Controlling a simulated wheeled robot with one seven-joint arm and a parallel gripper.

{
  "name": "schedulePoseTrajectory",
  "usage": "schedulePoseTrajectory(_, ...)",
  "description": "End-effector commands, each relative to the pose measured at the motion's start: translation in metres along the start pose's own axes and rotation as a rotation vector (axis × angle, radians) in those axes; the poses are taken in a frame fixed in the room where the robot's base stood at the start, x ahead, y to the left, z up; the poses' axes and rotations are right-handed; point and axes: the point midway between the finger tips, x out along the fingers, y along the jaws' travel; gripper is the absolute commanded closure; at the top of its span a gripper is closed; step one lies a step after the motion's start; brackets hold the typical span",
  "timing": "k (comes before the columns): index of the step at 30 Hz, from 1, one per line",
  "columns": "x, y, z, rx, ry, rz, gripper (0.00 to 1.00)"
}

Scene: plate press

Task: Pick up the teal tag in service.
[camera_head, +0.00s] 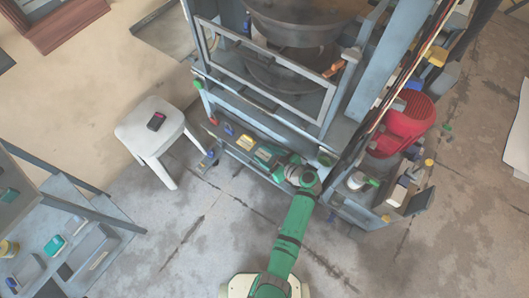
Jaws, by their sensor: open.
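A small teal item (54,245) with a pale edge lies on the lower shelf of the rack at the lower left. Another teal piece (8,195) lies on that rack's upper shelf. A teal-green patch (266,155) also shows on the front ledge of the press, just left of my gripper. No writing is legible, so I cannot tell which is the tag marked in service. My gripper (287,169) is open at the end of my green arm, over the press's front ledge. Its fingertips are small and partly hidden by the wrist.
The grey-blue press frame (265,115) stands ahead with several small items on its ledge. A red rounded thing (405,122) and a cluttered shelf stand at the right. The concrete floor between rack and press is clear.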

Motion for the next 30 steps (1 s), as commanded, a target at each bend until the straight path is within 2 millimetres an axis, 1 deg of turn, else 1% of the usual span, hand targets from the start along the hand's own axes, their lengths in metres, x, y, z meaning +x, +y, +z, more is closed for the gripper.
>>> schedulePoseTrajectory(1,0.000,0.000,0.000,0.000,0.000,0.000,0.46)
schedulePoseTrajectory(2,0.000,0.000,0.000,0.000,0.000,0.000,0.53)
schedulePoseTrajectory(3,0.000,0.000,0.000,0.000,0.000,0.000,0.63)
schedulePoseTrajectory(5,0.000,0.000,0.000,0.000,0.000,0.000,0.77)
schedulePoseTrajectory(14,-0.001,0.000,-0.001,0.000,0.000,0.000,0.78)
schedulePoseTrajectory(19,-0.004,0.000,-0.007,0.000,0.001,0.000,0.78)
schedulePoseTrajectory(22,-0.008,0.000,-0.017,-0.002,0.002,0.000,0.78)
schedulePoseTrajectory(24,-0.014,0.000,-0.028,-0.003,0.002,0.001,0.78)
schedulePoseTrajectory(26,-0.018,-0.008,-0.034,-0.002,0.000,-0.001,0.78)
schedulePoseTrajectory(30,-0.032,-0.032,-0.058,-0.003,0.000,-0.001,0.78)
